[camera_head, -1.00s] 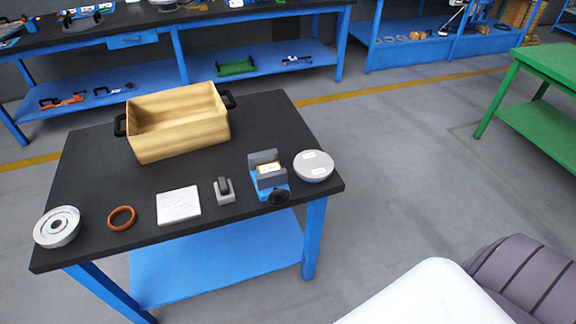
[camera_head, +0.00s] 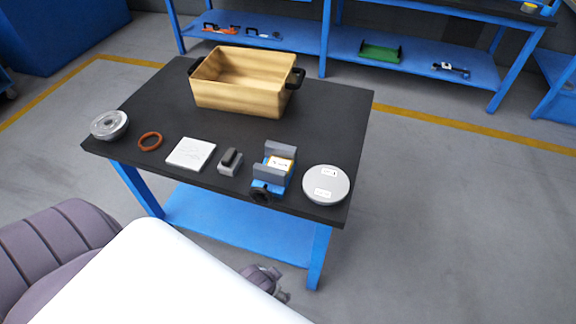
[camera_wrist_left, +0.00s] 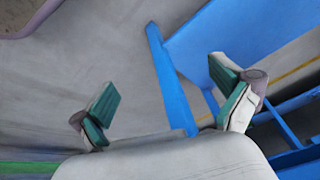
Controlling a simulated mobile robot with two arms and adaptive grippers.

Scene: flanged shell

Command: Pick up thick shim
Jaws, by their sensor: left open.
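A row of small parts lies along the front of the black table (camera_head: 330,110). I cannot tell for certain which is the thick shim. A small dark block sits on a grey holder (camera_head: 230,162), and a block with a white and yellow label (camera_head: 281,163) sits between the jaws of a blue and grey vise (camera_head: 268,186). My left gripper (camera_wrist_left: 166,85) is open and empty in the wrist view, over floor near a blue table leg. Part of a dark gripper (camera_head: 265,280) shows low in the head view, below the table edge. My right gripper is not identifiable.
A silver flanged part (camera_head: 109,125), an orange ring (camera_head: 150,141), a white square plate (camera_head: 190,154) and a grey disc (camera_head: 326,185) share the row. A tan bin (camera_head: 240,85) with black handles stands behind. Blue shelving (camera_head: 420,70) lines the back. Floor right is clear.

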